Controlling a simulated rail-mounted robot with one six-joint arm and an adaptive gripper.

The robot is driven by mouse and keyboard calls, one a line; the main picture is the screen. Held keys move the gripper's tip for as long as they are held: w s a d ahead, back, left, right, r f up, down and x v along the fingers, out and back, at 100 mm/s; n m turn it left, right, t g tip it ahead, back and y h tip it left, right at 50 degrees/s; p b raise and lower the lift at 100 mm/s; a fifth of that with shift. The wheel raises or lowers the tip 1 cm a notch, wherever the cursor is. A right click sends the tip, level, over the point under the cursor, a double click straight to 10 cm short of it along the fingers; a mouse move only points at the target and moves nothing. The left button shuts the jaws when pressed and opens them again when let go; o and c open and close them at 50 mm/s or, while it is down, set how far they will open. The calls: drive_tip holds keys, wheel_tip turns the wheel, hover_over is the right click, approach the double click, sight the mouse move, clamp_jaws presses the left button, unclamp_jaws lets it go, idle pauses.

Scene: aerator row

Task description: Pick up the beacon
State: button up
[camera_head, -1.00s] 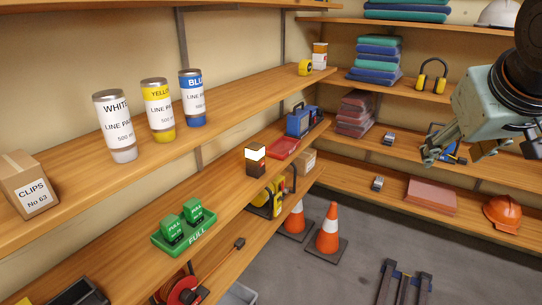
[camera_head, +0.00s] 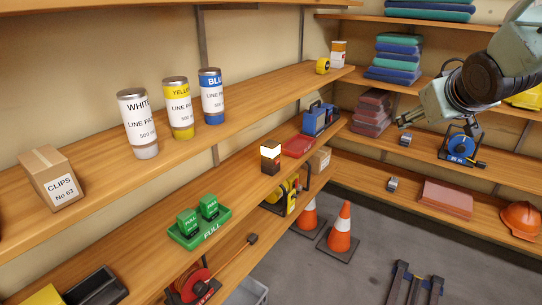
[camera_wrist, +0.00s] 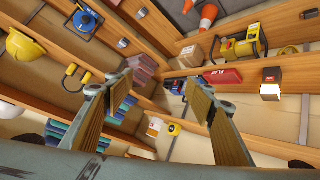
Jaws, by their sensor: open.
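The beacon (camera_head: 270,158) is a small dark block with a glowing pale top, upright on the middle shelf of the left wall. It also shows at the right of the wrist view (camera_wrist: 271,76), upside down, with its pale part downward. My gripper (camera_head: 404,119) is at the upper right of the head view, well apart from the beacon. In the wrist view its two fingers (camera_wrist: 143,86) are spread with nothing held between them.
A red case (camera_head: 298,146) and a blue toolbox (camera_head: 320,119) stand beyond the beacon. A green tray (camera_head: 200,232) with green packs sits nearer. The upper shelf (camera_head: 245,99) runs above, with paint cans. Orange cones (camera_head: 340,230) stand on the floor.

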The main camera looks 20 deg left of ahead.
drive_tip(key=w+a+f+n+y+p, duration=0.1)
drive_tip(key=w+a+f+n+y, duration=0.25)
drive_tip(key=w+a, duration=0.65)
drive_tip(key=n+g+y+p, duration=0.4)
drive_tip(key=n+g+y, duration=0.2)
drive_tip(key=y, duration=0.6)
approach(277, 157)
drive_tip(key=shift+s+d, duration=0.2)
drive_tip(key=shift+d, duration=0.15)
drive_tip(key=shift+b+x, duration=0.5)
drive_tip(key=shift+x, duration=3.8)
drive_tip(key=shift+r, duration=0.15)
drive_tip(key=shift+b+x, duration=0.4)
drive_tip(key=shift+x, duration=2.2)
